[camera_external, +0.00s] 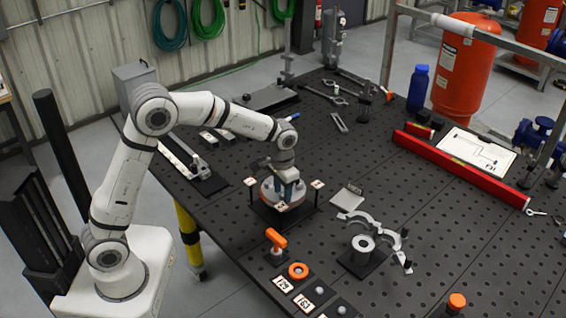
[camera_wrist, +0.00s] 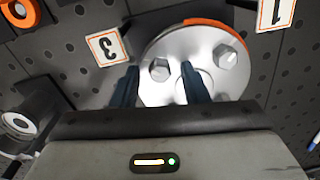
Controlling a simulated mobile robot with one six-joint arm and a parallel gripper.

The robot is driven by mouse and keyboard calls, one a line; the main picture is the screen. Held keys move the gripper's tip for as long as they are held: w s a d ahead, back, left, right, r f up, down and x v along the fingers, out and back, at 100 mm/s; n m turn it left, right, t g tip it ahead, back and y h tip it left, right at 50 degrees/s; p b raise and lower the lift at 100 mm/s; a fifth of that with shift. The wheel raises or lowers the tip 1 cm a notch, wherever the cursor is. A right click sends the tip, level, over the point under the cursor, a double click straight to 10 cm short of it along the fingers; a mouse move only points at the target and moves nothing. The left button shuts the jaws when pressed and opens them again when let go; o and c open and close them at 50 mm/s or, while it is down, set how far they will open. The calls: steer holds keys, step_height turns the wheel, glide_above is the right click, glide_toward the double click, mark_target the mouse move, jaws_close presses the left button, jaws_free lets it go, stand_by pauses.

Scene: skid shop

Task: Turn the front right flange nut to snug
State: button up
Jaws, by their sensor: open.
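The round flange (camera_external: 270,192) stands on a dark base on the perforated table, with an orange rim and a pale metal face. In the wrist view its face (camera_wrist: 185,40) carries a hex nut (camera_wrist: 159,69) near the number 3 tag (camera_wrist: 107,46) and another nut (camera_wrist: 228,57) to the right. My gripper (camera_wrist: 160,67) is open over the flange, with the near nut showing between its two dark fingertips. I cannot tell whether the fingers touch the nut. In the external view my gripper (camera_external: 291,188) points down at the flange and hides part of it.
Small number tags on posts surround the flange, including a number 1 tag (camera_wrist: 275,13). An orange-handled valve (camera_external: 276,241), an orange ring (camera_external: 298,271) and a grey clamp fixture (camera_external: 364,245) stand in front. A flat metal plate (camera_external: 347,197) lies to the right.

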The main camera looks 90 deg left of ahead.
mark_target(282, 196)
steer(key=n+p, duration=0.1)
steer(key=n, duration=0.3)
steer(key=n+p, duration=0.1)
steer(key=n, duration=0.2)
steer(key=shift+n, duration=0.3)
steer(key=r, duration=0.2)
steer(key=r+b, duration=0.1)
steer(key=r, duration=0.5)
steer(key=shift+d, duration=0.3)
steer(key=s+d+m+b, duration=0.1)
steer(key=s+d+m, duration=0.3)
steer(key=d, duration=0.4)
steer(key=s+d+m+t+b, duration=0.1)
steer(key=s+d+m, duration=0.3)
steer(key=d, duration=0.5)
steer(key=s+d+r+m+t+b, duration=0.1)
steer(key=s+d+m, duration=0.3)
steer(key=s+d, duration=0.3)
steer(key=shift+s+d, duration=0.4)
steer(key=shift+d, duration=0.3)
steer(key=s+d+m, duration=0.1)
steer(key=s+d+f+m, duration=0.1)
steer(key=s, duration=0.1)
steer(key=s+d+m+t, duration=0.1)
steer(key=shift+s+f, duration=0.25)
steer(key=shift+s, duration=0.15)
